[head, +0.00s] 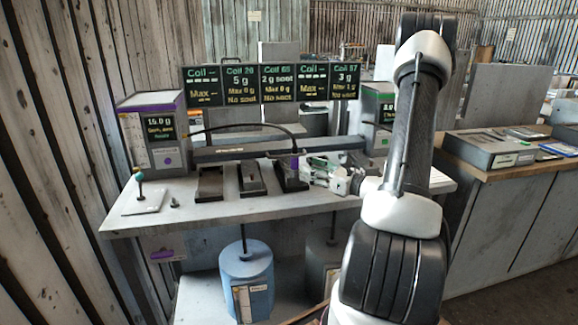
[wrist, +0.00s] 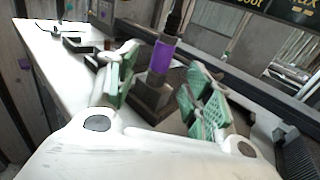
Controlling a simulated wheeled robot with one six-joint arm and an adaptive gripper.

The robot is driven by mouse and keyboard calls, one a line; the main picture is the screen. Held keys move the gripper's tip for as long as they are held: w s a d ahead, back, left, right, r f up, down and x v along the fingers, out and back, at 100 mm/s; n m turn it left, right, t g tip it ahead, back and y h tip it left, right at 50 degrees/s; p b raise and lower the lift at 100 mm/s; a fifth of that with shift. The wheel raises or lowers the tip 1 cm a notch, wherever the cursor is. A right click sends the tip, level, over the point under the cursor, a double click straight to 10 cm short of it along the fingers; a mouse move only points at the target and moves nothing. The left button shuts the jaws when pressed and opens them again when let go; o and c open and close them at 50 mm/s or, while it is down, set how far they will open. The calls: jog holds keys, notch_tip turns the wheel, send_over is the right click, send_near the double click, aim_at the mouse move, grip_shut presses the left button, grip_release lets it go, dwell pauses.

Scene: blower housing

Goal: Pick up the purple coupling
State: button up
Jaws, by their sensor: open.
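The purple coupling (wrist: 162,56) stands upright on a dark block (wrist: 152,97) in the wrist view, with a black part rising from its top. It shows small in the head view (head: 294,163), above the rightmost of the dark stands on the table. My gripper (wrist: 152,88) is open, with one green-padded finger to the left of the coupling and the other to the right. The coupling appears between and beyond the fingertips. I cannot tell whether either finger touches it. In the head view my gripper (head: 308,168) reaches in from the right, close beside the coupling.
The grey table (head: 225,213) also holds other dark stands (head: 252,180). A purple-topped box with a display (head: 152,138) stands at the left. A black hose (head: 245,128) arches to the coupling. Dark screens (head: 270,84) stand behind. Free tabletop lies along the front edge.

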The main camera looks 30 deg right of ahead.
aim_at(298, 164)
jog(key=x, duration=0.7)
jog(key=shift+r, duration=0.2)
grip_shut()
